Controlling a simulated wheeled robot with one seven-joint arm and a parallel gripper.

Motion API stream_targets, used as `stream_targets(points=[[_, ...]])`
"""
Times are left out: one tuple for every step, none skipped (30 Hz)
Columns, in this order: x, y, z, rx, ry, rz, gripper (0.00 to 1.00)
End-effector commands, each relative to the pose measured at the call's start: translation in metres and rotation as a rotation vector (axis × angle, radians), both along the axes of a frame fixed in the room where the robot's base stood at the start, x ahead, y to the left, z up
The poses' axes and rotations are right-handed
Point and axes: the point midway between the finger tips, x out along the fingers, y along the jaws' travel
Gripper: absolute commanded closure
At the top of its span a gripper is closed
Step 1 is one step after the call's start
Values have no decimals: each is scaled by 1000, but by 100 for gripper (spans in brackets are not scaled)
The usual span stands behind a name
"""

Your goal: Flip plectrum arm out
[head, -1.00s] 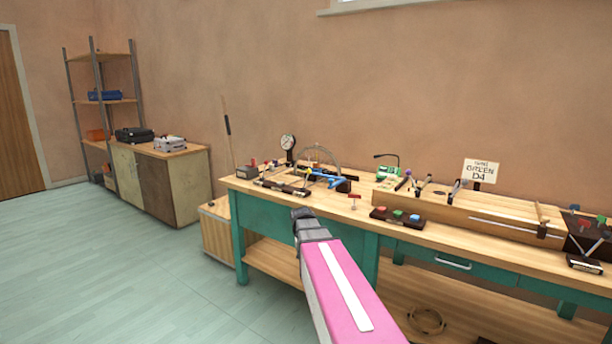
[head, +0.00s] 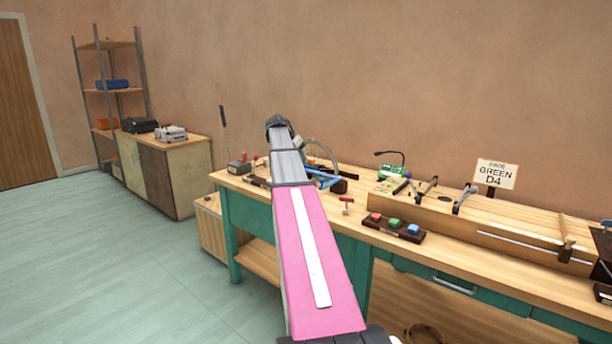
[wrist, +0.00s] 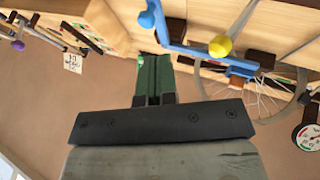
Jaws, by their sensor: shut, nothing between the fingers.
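A blue arm (head: 323,179) sits by a spoked wheel on the workbench, partly hidden behind my arm in the head view. In the wrist view the blue arm (wrist: 180,38) shows large, with a blue ball at its end and a yellow knob (wrist: 220,46) on it. The spoked wheel (wrist: 258,92) is beside it. I cannot tell which part is the plectrum. My gripper (wrist: 153,60) has green fingers, shut and empty, pointing beside the blue arm. I see no clear contact. In the head view my arm hides the fingers.
The workbench (head: 385,226) also carries a block with coloured buttons (head: 394,227), a small red-topped piece (head: 346,204), a green device (head: 394,170) and a long wooden board with a rod (head: 520,240). A sign (head: 495,173) stands behind. A round dial (wrist: 309,135) is near the wheel.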

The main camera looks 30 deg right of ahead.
Motion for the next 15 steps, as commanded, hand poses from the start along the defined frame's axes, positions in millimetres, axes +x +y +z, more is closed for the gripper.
stream_targets(points=[[0,-2,3,-3,-1,-6,100],[0,-2,3,-4,-1,-8,100],[0,-2,4,-5,-1,-9,100],[0,-2,4,-5,-1,-9,100],[0,-2,4,-5,-1,-9,100],[0,-2,4,-5,-1,-8,100],[0,-2,4,-4,-1,-8,100],[0,-2,4,-4,-1,-8,100],[0,-2,3,-4,-1,-8,100],[0,-2,3,-4,-1,-7,100],[0,-2,3,-4,-1,-7,100],[0,-2,2,-4,-1,-7,100],[0,-3,1,-4,-1,-7,100],[-1,-4,0,-4,-1,-7,100],[-2,-5,-2,-3,-1,-7,100]])
